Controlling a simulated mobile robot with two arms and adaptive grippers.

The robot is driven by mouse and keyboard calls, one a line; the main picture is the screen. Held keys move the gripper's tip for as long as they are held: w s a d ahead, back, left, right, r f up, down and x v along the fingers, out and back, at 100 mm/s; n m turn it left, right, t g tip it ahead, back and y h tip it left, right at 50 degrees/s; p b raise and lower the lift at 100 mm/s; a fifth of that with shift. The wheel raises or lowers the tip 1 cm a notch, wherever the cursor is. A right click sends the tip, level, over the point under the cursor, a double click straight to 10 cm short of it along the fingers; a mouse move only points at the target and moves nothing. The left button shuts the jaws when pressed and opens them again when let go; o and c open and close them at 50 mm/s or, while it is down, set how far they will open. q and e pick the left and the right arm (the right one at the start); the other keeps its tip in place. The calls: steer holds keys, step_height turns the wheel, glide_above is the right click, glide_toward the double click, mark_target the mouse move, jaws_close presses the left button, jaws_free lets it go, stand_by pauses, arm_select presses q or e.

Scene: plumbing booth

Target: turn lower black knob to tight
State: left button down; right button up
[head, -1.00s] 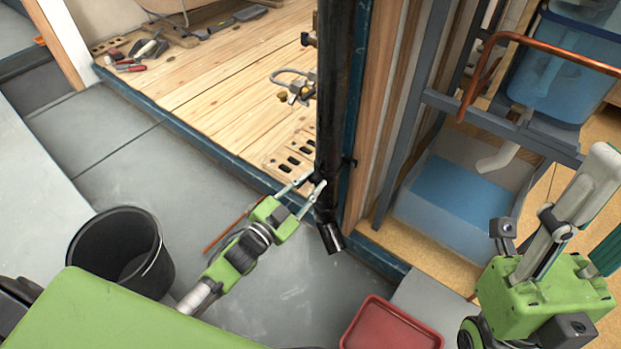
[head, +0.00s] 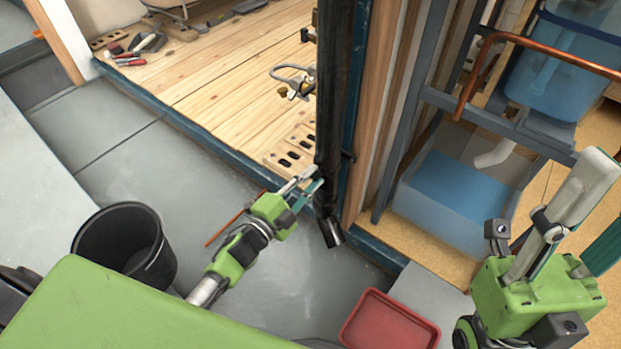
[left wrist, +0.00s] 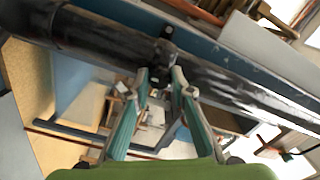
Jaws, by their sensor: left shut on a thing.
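The black pipe (head: 328,100) stands upright in the head view, with a bent lower end (head: 331,232). My left gripper (head: 315,177) is at its lower part, its fingers closed in on the lower black knob. In the left wrist view the pipe (left wrist: 105,40) runs across the top, and the knob (left wrist: 163,50) shows as a small dark piece between the fingertips (left wrist: 162,72). The fingers partly hide the knob, so its exact angle cannot be told. My right gripper (head: 607,190) is at the right edge, fingers apart, one cut off by the frame.
A black bucket (head: 122,247) and a red tray (head: 390,322) stand on the grey floor. A wooden deck (head: 225,80) with loose tools lies behind. A grey frame (head: 500,122) with a blue tank (head: 560,65) and a copper pipe (head: 478,75) is at the right.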

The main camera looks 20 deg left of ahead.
stand_by(0.4)
arm_select(q)
steer(key=c, duration=1.8)
jaws_free()
steer(key=shift+o, duration=0.2)
steer(key=v, duration=1.2)
